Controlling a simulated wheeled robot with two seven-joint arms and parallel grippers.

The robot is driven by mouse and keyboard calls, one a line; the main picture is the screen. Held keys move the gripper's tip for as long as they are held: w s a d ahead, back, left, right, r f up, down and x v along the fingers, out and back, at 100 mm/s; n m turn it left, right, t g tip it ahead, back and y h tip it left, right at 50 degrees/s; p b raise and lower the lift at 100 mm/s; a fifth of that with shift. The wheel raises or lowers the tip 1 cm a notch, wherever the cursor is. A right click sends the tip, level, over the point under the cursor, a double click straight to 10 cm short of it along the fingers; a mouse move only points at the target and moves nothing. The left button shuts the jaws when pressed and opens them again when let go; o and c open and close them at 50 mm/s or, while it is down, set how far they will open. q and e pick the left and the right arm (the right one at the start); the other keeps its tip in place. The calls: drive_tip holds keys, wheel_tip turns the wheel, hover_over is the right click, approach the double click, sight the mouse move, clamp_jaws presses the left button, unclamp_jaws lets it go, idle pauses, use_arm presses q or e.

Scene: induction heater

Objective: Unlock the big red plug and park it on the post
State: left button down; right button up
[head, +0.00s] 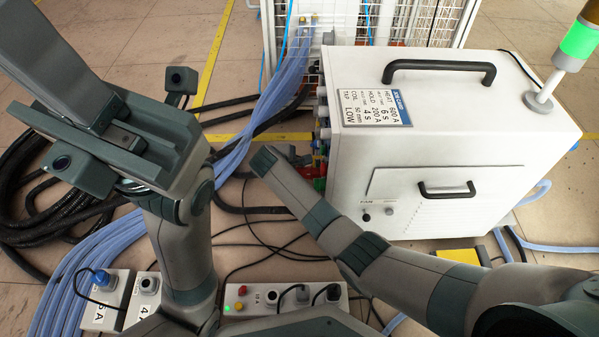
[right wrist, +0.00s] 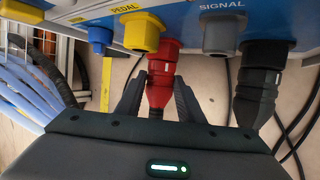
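The big red plug (right wrist: 163,68) sits in the blue-edged panel in the right wrist view, with its cable end towards me. My right gripper (right wrist: 160,86) has one finger on each side of its rear part, and the fingers appear closed against it. Whether its lock is released cannot be told. In the head view, red shows only in part beside the heater's left side. My left gripper (head: 108,140) is raised at the left of the head view, away from the heater; its finger gap cannot be made out. I cannot make out the post.
A yellow connector (right wrist: 142,32) and a grey connector (right wrist: 222,38) flank the red plug closely, with a black plug (right wrist: 262,82) farther right. The white heater cabinet (head: 440,150) stands right of centre. Blue hoses (head: 285,85) and black cables lie on the left. A control box (head: 290,300) is in front.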

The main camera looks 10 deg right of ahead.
drive_tip(key=c, duration=0.6)
drive_tip(key=shift+o, duration=0.2)
drive_tip(key=shift+w+r+g+p, duration=0.15)
drive_tip(key=shift+g+p, duration=0.45)
drive_tip(key=shift+p, duration=0.45)
drive_tip(key=shift+c, duration=0.3)
drive_tip(key=shift+g+y+p, duration=0.3)
drive_tip(key=shift+g+p, duration=0.1)
drive_tip(key=shift+g, duration=0.1)
drive_tip(key=shift+w+g, duration=0.15)
drive_tip(key=shift+g, duration=0.25)
drive_tip(key=shift+n, duration=0.3)
